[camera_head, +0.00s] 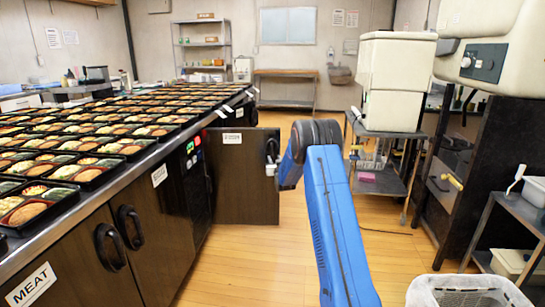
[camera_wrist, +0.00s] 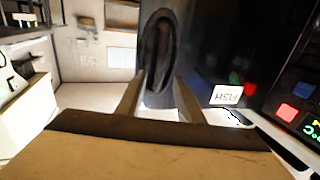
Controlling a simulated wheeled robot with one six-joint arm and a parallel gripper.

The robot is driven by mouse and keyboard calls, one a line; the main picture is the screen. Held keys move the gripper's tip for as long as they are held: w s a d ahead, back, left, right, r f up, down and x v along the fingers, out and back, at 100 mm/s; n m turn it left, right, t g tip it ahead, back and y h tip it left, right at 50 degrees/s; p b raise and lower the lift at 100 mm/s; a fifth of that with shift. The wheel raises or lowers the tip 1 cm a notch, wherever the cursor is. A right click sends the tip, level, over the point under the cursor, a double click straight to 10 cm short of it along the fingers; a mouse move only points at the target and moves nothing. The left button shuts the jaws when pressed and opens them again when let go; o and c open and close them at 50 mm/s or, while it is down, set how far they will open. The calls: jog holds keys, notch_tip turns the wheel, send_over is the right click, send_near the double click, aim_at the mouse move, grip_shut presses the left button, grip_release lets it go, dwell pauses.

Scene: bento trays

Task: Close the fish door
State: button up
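The fish door (camera_head: 232,185) is a dark panel standing open, swung out from the counter into the aisle. Its white label (camera_head: 232,138) is near the top and reads FISH upside down in the wrist view (camera_wrist: 226,95). Its dark loop handle (camera_wrist: 160,50) is near the door's free edge; it also shows in the head view (camera_head: 272,149). My gripper (camera_wrist: 160,82) has its fingers spread, one on either side of the handle's near end. I cannot tell whether they touch it. In the head view, my blue arm hides most of the gripper.
The long counter (camera_head: 150,155) on the left carries many bento trays. A MEAT cabinet door (camera_head: 85,275) with a dark handle is shut. Wooden floor (camera_head: 250,260) is clear before the open door. A white basket (camera_head: 465,292) and machine stands are on the right.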

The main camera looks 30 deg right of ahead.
aim_at(272, 154)
jog(key=shift+x, duration=3.15)
jog(key=shift+c, duration=0.7)
grip_shut()
